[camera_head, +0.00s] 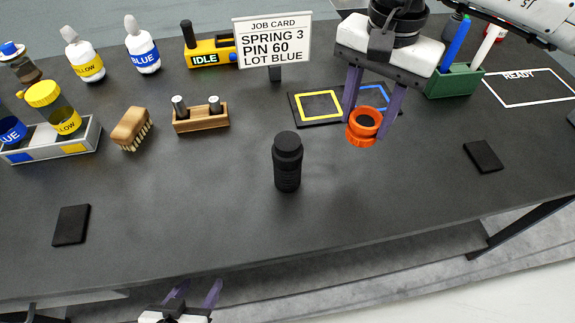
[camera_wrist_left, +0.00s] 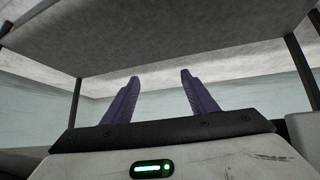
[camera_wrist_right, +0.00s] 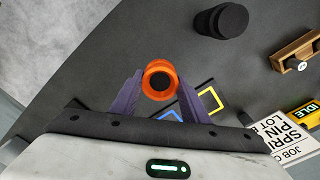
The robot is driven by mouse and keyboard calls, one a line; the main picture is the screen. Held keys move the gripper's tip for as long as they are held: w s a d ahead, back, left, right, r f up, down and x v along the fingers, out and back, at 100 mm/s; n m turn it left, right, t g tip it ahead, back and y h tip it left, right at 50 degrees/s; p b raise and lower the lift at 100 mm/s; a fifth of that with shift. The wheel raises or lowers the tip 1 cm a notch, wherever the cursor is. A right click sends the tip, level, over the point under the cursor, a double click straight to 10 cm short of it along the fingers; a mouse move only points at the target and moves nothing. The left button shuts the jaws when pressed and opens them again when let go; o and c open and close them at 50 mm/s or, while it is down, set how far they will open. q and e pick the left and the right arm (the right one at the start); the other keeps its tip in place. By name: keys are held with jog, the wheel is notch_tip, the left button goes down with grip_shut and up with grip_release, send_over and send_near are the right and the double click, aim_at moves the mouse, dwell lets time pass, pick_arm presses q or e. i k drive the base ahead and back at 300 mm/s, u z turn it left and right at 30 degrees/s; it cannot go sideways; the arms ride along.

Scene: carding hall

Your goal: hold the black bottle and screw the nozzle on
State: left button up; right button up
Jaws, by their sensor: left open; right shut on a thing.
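The black bottle (camera_head: 287,162) stands upright near the middle of the dark table; it also shows in the right wrist view (camera_wrist_right: 222,20). The orange nozzle (camera_head: 363,127) is held between the fingers of my right gripper (camera_head: 372,112), above the table and to the right of the bottle. The right wrist view shows the orange ring of the nozzle (camera_wrist_right: 160,79) between the purple fingertips. My left gripper (camera_head: 196,290) is open and empty, low at the front edge of the table. The left wrist view shows its two fingers (camera_wrist_left: 158,85) apart beneath the tabletop.
A mat with yellow and blue squares (camera_head: 294,107) lies behind the nozzle. A wooden holder (camera_head: 201,119), a brush (camera_head: 132,128) and a tray of bottles (camera_head: 93,140) stand left. The job card (camera_head: 272,42) stands at the back. Black pads (camera_head: 72,225) (camera_head: 484,156) lie left and right.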

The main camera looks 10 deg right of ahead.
aim_at(287, 163)
jog(key=z, duration=0.8)
jog(key=k, duration=1.55)
jog(key=u, duration=0.25)
jog(key=i, duration=0.5)
